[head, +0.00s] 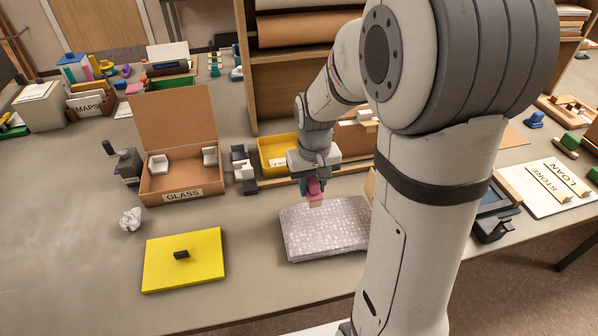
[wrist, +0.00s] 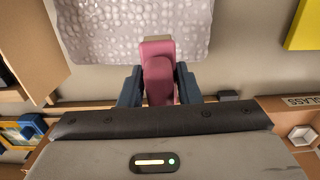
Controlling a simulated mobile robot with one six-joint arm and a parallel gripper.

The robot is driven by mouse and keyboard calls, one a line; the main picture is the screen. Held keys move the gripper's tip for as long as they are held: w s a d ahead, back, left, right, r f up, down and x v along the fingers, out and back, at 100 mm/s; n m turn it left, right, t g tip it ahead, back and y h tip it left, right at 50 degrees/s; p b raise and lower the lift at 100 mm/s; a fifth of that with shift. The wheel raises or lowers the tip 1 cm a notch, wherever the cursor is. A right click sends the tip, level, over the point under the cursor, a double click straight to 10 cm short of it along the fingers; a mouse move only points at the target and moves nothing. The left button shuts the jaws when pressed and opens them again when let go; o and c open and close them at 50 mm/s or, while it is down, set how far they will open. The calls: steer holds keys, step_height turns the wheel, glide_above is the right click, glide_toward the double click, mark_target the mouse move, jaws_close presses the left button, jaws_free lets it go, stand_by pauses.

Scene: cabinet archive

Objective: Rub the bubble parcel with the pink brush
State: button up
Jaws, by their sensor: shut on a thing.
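The bubble parcel (head: 328,229) is a flat grey-white wrapped block with a dotted surface, lying on the table at the centre of the head view. It also shows at the top of the wrist view (wrist: 105,28). My gripper (head: 310,186) is over the parcel's far edge, pointing down. It is shut on the pink brush (wrist: 158,72), which sits between its two dark blue fingers. The brush's pale tip (head: 316,204) is at or just above the parcel's top near its far edge; I cannot tell whether it touches. My arm hides the parcel's right end.
A yellow lid (head: 200,262) with a dark handle lies left of the parcel. An open cardboard box marked GLASS (head: 184,186) stands behind it, with crumpled paper (head: 131,219) nearby. A yellow bin (head: 274,154) stands behind my gripper. The table in front of the parcel is clear.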

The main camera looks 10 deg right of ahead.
steer(key=shift+r+p, duration=0.7)
steer(key=shift+r, duration=0.65)
